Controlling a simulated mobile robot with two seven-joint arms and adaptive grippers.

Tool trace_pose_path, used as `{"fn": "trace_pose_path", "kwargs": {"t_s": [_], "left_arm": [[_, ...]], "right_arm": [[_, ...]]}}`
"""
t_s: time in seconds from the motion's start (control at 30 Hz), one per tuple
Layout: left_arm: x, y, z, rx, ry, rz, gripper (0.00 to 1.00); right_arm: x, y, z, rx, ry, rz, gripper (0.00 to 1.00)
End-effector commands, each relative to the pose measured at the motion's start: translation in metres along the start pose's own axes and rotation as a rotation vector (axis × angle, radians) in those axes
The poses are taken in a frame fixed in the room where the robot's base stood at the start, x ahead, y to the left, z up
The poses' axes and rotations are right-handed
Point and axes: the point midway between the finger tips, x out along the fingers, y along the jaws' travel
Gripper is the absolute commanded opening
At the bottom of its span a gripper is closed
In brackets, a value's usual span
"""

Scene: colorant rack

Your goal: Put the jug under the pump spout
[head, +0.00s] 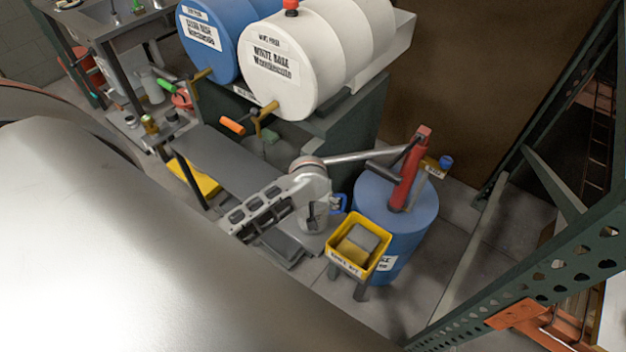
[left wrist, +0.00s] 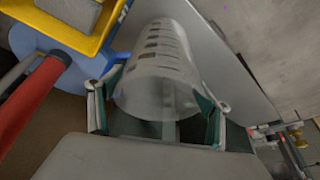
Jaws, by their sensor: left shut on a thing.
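The jug (left wrist: 160,60) is a translucent grey cylinder with rows of dark marks in the left wrist view. My left gripper (left wrist: 158,104) is shut on it, with one finger on each side. In the head view my left gripper (head: 318,207) is beside the blue drum, and its links hide most of the jug there. The red pump (head: 408,175) stands on the blue drum (head: 425,215). Its grey spout pipe (head: 360,155) runs left, and its end is at or behind my wrist, so I cannot tell whether the jug is under it. My right gripper is not in view.
A yellow bin (head: 335,262) on a stand is close to my gripper, in front of the drum. White (head: 285,85) and blue (head: 207,62) barrels with taps lie on the rack behind. A dark grey shelf (head: 220,158) is at left. Green rack posts (head: 560,185) stand at right.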

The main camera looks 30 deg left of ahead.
Motion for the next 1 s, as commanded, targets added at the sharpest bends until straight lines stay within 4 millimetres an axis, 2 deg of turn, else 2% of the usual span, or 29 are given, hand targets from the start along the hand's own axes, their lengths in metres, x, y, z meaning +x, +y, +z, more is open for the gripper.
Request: {"fn": "trace_pose_path", "kwargs": {"t_s": [0.1,0.43,0.47,0.5,0.53,0.87,1.0], "left_arm": [[0.0071,-0.0005,0.0022,0.001,0.002,-0.002,0.43],[0.0090,0.0002,0.0034,0.000,0.001,0.000,0.43],[0.0094,0.0003,0.0036,0.000,0.001,0.000,0.81],[0.0092,0.0003,0.0034,0.000,0.001,0.000,0.91],[0.0091,0.0003,0.0034,0.000,0.001,0.000,0.95],[0.0087,0.0001,0.0032,0.000,0.001,0.000,0.95],[0.0006,0.0016,0.0026,0.000,0.002,0.004,0.95]], "right_arm": [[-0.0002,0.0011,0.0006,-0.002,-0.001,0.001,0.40],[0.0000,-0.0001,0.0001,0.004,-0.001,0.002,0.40],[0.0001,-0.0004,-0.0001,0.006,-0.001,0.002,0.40],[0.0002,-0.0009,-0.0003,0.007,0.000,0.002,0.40],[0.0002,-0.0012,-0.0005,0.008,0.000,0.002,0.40],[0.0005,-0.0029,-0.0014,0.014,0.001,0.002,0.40],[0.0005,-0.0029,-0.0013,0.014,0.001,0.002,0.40]]}}
